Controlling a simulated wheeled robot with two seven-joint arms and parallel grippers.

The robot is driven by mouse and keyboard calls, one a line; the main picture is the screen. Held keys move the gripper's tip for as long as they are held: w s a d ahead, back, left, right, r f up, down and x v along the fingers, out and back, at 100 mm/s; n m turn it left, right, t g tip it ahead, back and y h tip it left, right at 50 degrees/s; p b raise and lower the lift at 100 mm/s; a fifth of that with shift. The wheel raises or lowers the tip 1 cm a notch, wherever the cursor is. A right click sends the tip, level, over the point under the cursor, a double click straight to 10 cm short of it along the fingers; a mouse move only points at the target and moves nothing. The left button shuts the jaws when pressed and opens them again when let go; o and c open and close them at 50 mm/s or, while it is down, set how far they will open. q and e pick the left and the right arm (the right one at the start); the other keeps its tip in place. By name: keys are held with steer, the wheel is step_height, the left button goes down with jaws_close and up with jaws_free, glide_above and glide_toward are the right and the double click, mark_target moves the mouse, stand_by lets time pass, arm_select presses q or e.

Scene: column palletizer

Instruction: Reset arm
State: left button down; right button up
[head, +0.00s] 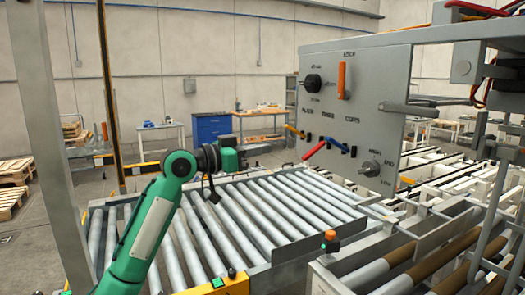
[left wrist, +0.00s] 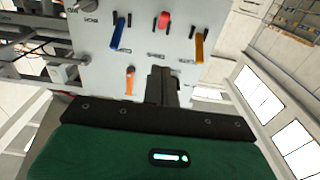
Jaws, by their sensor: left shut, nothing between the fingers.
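My left arm (head: 150,225) comes in from the lower left, green and bent at its elbow. My left gripper (head: 260,149) is left of the grey control panel (head: 350,118), over the roller conveyor in the head view, and looks apart from the panel. In the left wrist view the dark fingers (left wrist: 162,82) are shut and empty, pointing toward the panel face. The panel carries a yellow-orange lever (head: 294,131), a red lever (head: 315,150), a blue lever (head: 336,145), an orange handle (head: 343,80) and a black knob (head: 313,82). My right gripper is out of view.
A roller conveyor (head: 262,215) lies below the arm. A grey post (head: 62,140) stands at the left. A small button box (head: 330,242) stands at the conveyor's right side. A blue cabinet (head: 212,129) and benches are far behind.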

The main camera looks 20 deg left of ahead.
arm_select(q)
steer(key=shift+a, duration=0.1)
